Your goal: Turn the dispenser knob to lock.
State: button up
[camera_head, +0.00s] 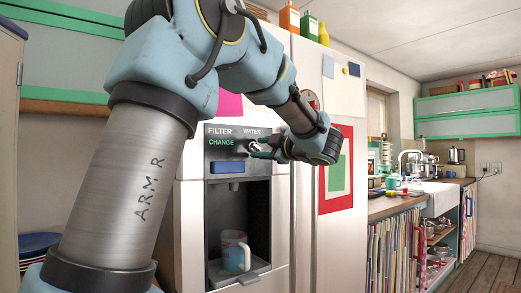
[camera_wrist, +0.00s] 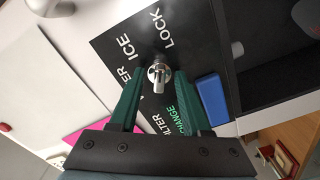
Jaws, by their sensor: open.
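The dispenser knob (camera_wrist: 159,75) is a small silver dial with a raised lever on a black panel (camera_wrist: 104,45). In the wrist view its lever runs roughly up and down. LOCK is printed above it, ICE at upper left, and FILTER and green CHANGE below. I cannot tell which lever end is the pointer. My gripper (camera_wrist: 161,76) is open, with one green finger on each side of the knob. I cannot tell whether either finger touches it. In the head view my gripper (camera_head: 262,148) is at the panel's right and hides most of the knob.
A blue bar (camera_wrist: 212,98) sits on the panel beside one finger. Below it is the dispenser recess with a patterned mug (camera_head: 236,252) inside. A pink sheet (camera_head: 230,105) and a red-and-green poster (camera_head: 337,172) are on the fridge front. A counter (camera_head: 395,205) is at right.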

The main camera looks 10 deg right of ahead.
jog(key=b+v, duration=0.2)
jog(key=v, duration=0.8)
jog(key=shift+s, duration=0.15)
jog(key=shift+d, duration=0.1)
jog(key=w+a+f+m+t+h+p, duration=0.1)
jog(key=w+f+m+h, duration=0.1)
jog(key=w+m+h, duration=0.25)
jog(key=w+a+f+m+t+h, duration=0.1)
jog(key=w+f+m+h, duration=0.2)
jog(key=w+m, duration=0.15)
jog(key=a+f+m+g+h+p, duration=0.25)
jog(key=a+f+m+g, duration=0.25)
jog(key=f, duration=0.7)
jog(key=s+a+f+m+g+y, duration=0.2)
jog(key=s+a+f+m+g, duration=0.2)
jog(key=s+a+f+g, duration=0.7)
jog(key=s+a+f, duration=0.7)
jog(key=s, duration=0.3)
jog(key=shift+s+a+f+g+p, duration=0.3)
jog(key=shift+s+a+f+g, duration=0.05)
jog(key=shift+g, duration=0.05)
jog(key=shift+o, duration=0.2)
